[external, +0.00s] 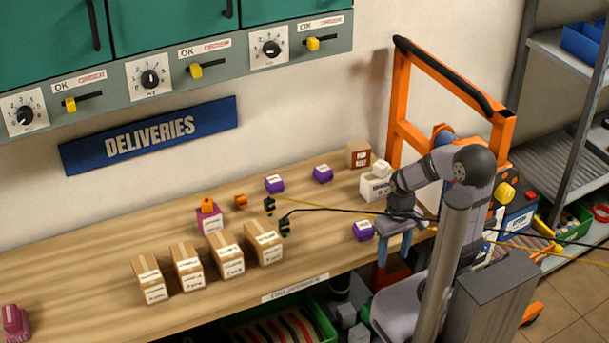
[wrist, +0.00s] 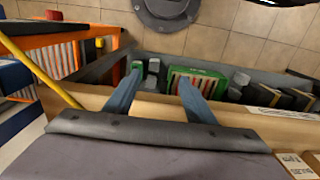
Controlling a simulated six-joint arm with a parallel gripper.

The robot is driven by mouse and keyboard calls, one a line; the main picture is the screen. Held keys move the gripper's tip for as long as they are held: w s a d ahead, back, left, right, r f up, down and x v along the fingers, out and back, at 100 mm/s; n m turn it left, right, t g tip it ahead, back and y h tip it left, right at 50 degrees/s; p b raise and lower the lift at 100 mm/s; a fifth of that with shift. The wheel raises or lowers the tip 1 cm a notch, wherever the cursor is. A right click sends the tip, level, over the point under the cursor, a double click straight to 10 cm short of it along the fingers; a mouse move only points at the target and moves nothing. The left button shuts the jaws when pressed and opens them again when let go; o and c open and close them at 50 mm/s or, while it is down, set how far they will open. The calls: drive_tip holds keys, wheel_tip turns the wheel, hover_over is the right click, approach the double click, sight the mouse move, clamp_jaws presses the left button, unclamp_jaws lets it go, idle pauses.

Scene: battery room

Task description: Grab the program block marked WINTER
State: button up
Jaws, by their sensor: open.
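Three small purple blocks with white labels sit on the wooden bench: one at the back middle (external: 274,184), one farther right (external: 322,173), and one near the front edge (external: 363,231). Their print is too small to read, so I cannot tell which says WINTER. My gripper (external: 394,256) points down just right of the front purple block, near the bench's front edge, apart from the block as far as I can see. In the wrist view my blue fingers (wrist: 160,80) are spread with nothing between them. No purple block can be made out clearly there.
Several cardboard boxes (external: 228,256) stand in a row at the front left. A white box (external: 374,188) and a brown block (external: 358,154) are behind my gripper. Black and yellow cables cross the bench. An orange frame (external: 402,90) stands right. A green crate (wrist: 207,75) is below.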

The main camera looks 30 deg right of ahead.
drive_tip(key=shift+c, duration=1)
